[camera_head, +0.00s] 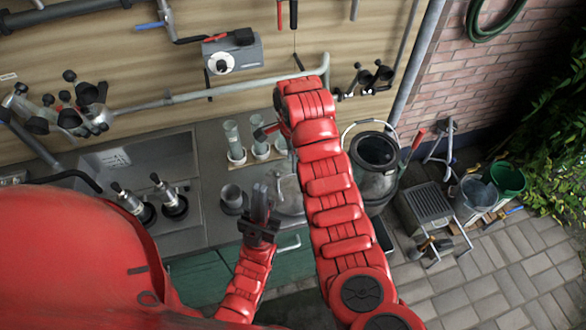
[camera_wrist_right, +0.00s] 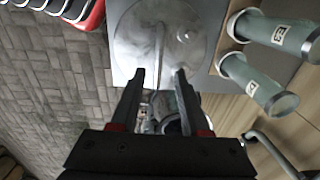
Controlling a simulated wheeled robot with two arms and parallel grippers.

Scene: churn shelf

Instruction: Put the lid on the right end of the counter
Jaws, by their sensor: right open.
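The round grey metal lid (camera_head: 288,196) lies flat on the right end of the counter (camera_head: 215,222), partly hidden behind my right arm. In the right wrist view the lid (camera_wrist_right: 190,38) shows with a thin bar across its middle. My right gripper (camera_wrist_right: 160,75) is open, its two fingers pointing at the lid's near edge with nothing held between them; any contact is unclear. In the head view its fingers are mostly hidden by the arm. My left gripper (camera_head: 262,204) is over the counter just left of the lid; whether its fingers are apart is unclear.
An open metal churn (camera_head: 376,165) stands right of the counter. Tall glass cylinders (camera_head: 233,140) stand behind the lid, and a grey cup (camera_head: 233,197) stands left of my left gripper. A sink (camera_head: 150,155) is further left. A metal stool (camera_head: 428,205) and green bucket (camera_head: 508,178) stand on the paving.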

